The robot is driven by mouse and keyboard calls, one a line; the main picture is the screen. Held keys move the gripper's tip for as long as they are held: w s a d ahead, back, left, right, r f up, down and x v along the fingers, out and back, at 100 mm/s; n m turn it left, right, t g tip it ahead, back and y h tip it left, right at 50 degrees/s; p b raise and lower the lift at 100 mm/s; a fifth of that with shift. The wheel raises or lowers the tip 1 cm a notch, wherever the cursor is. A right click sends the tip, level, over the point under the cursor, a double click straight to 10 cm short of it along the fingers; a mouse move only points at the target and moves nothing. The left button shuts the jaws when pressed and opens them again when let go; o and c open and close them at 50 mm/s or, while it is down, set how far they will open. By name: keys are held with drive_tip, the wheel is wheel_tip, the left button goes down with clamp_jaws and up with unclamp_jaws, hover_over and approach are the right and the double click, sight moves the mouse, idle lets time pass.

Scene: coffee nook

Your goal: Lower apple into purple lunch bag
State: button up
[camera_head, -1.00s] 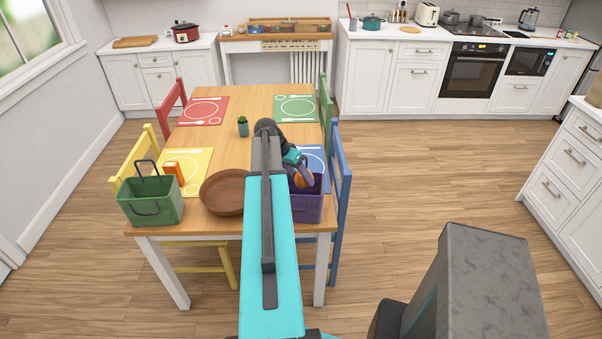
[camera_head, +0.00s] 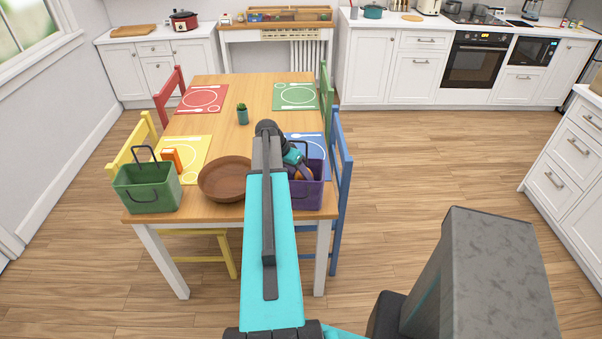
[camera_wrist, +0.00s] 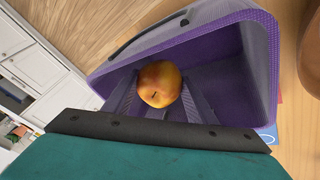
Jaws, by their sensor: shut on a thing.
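The purple lunch bag (camera_head: 309,191) stands open on the near right part of the table. It fills much of the wrist view (camera_wrist: 262,70). A yellow-red apple (camera_wrist: 159,84) is between the two fingers of my gripper (camera_wrist: 160,98), which is shut on it. In the wrist view the apple is within the bag's opening, with purple walls around it; I cannot tell whether it touches the bottom. In the head view my gripper (camera_head: 302,175) reaches into the bag, and only a bit of orange shows there; my arm hides part of the bag.
A brown wooden bowl (camera_head: 226,180) stands left of the bag, partly behind my arm. A green lunch bag (camera_head: 148,192) is at the near left corner, by an orange box (camera_head: 171,159). A small potted plant (camera_head: 242,114) stands mid-table. A blue chair (camera_head: 338,190) is close on the right.

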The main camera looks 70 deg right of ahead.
drive_tip(key=shift+f+b, duration=0.8)
drive_tip(key=shift+f, duration=0.7)
drive_tip(key=o, duration=1.2)
drive_tip(key=shift+s, duration=0.1)
